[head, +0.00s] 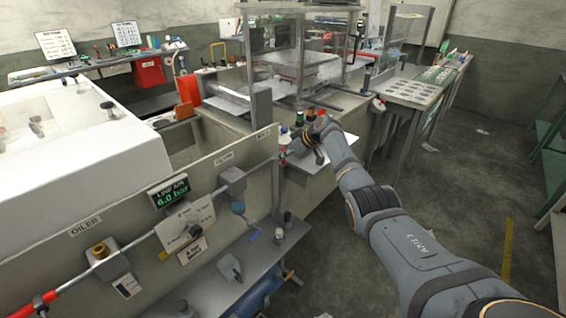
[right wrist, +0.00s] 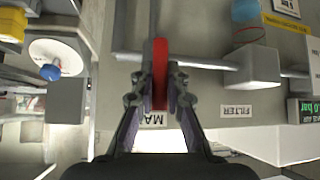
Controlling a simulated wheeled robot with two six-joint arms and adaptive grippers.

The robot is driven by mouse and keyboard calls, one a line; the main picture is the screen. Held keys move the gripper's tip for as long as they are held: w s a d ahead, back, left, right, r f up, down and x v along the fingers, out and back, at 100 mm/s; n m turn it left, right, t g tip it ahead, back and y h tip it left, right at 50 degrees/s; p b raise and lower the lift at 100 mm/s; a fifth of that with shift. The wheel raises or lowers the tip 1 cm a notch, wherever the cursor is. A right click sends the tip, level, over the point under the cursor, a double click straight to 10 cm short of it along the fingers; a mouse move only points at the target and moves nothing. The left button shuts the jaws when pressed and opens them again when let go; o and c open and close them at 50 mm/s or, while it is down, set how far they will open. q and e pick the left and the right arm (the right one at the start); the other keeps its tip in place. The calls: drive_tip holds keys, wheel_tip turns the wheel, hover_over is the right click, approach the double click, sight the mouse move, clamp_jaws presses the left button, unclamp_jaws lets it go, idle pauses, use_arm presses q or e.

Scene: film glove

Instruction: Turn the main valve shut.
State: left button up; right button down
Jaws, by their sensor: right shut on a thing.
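The main valve's red handle (right wrist: 159,72) stands between the fingers of my right gripper in the right wrist view. My right gripper (head: 293,152) is shut on this handle, at the right end of the pipe on the panel. In the wrist view the handle looks crosswise to the grey pipe (right wrist: 205,63). The MAIN label (right wrist: 153,120) is partly hidden behind the fingers. In the head view the gripper hides most of the valve. The line pressure display (head: 173,191) reads 6.0 bar. My left gripper is not in view.
A low grey shelf (head: 215,285) lies below. Bottles (head: 299,119) stand behind the gripper. Open floor (head: 465,190) lies to the right.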

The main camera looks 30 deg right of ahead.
drive_tip(key=shift+f, duration=0.15)
idle(0.3)
drive_tip(key=c, duration=1.3)
unclamp_jaws()
drive_tip(key=shift+d, duration=0.1)
drive_tip(key=shift+c, duration=0.2)
drive_tip(key=v, duration=1.2)
